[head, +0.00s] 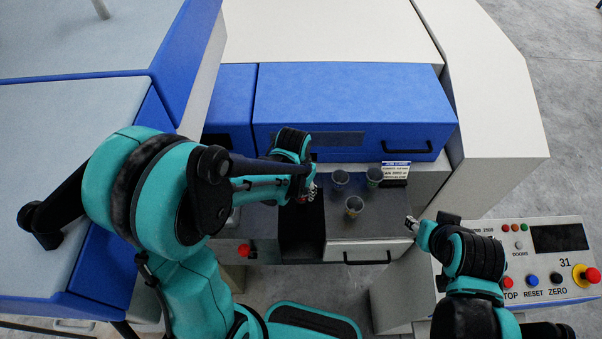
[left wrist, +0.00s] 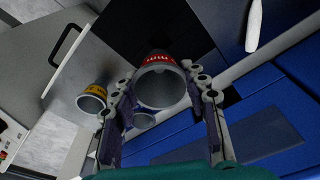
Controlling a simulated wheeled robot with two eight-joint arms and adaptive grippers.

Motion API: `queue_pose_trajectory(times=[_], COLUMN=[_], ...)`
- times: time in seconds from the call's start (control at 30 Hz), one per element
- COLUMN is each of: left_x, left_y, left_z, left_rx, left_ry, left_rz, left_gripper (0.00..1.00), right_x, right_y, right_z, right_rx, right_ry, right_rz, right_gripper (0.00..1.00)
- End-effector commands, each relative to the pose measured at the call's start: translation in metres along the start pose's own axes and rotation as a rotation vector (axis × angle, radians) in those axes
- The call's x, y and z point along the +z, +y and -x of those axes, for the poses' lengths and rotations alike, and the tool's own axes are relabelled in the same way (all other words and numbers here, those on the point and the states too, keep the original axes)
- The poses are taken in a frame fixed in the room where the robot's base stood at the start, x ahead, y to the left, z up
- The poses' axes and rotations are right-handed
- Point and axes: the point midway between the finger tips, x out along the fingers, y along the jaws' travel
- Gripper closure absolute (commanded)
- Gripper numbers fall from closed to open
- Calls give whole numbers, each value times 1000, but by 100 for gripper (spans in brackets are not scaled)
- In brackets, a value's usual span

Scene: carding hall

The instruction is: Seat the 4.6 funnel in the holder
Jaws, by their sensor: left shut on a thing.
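My left gripper (head: 308,192) is over the dark worktop in the head view. In the left wrist view its fingers (left wrist: 165,92) are shut on a grey funnel with a red band (left wrist: 158,62), its round open mouth towards the camera. The band's marking is too small to read. Other funnels stand to the right of the gripper: a back left one (head: 340,178), a back right one (head: 374,175) and a front one (head: 354,205). One has a yellow band (left wrist: 96,90) in the left wrist view. I cannot make out the holder. My right gripper (head: 412,224) is empty, right of the worktop.
A job card (head: 395,171) stands behind the funnels. A dark recess (head: 300,235) lies in front of my left gripper, beside a drawer with a black handle (head: 367,260). A control panel (head: 530,260) with buttons is at right. A blue cabinet front (head: 350,105) closes the back.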

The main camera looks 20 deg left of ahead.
Motion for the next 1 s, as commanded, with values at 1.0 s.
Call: queue_pose_trajectory(times=[1.0], left_x=[3], left_y=[0], left_z=[-16], left_rx=[0], left_ry=[0], left_rz=[0], left_gripper=[90], right_x=[10], right_y=[0], right_z=[-15], right_rx=[0], right_ry=[0], right_rz=[0], right_gripper=[60])
